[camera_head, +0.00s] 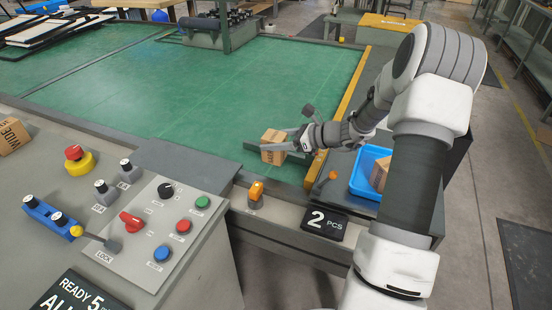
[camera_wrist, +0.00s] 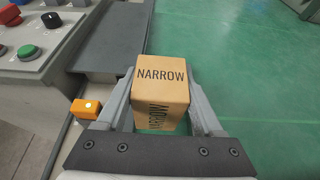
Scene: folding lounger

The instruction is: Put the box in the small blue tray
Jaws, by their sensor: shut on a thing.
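A small brown cardboard box (camera_head: 273,146) is between the fingers of my gripper (camera_head: 290,146), over the green table surface near its front edge. In the wrist view the box (camera_wrist: 162,88) shows the word NARROW on its top and front faces. My gripper (camera_wrist: 163,110) is shut on it, one grey finger on each side. The small blue tray (camera_head: 364,178) stands to the right of my gripper, beyond the yellow edge strip. Another brown box (camera_head: 380,173) sits in the tray, partly hidden by my arm.
A control panel (camera_head: 150,230) with buttons and knobs stands at the front left, with a box marked WIDE (camera_head: 12,137) on the left. An orange lamp (camera_head: 256,190) and a "2 PCS" sign (camera_head: 325,222) stand near the tray. The green table (camera_head: 190,85) is mostly clear.

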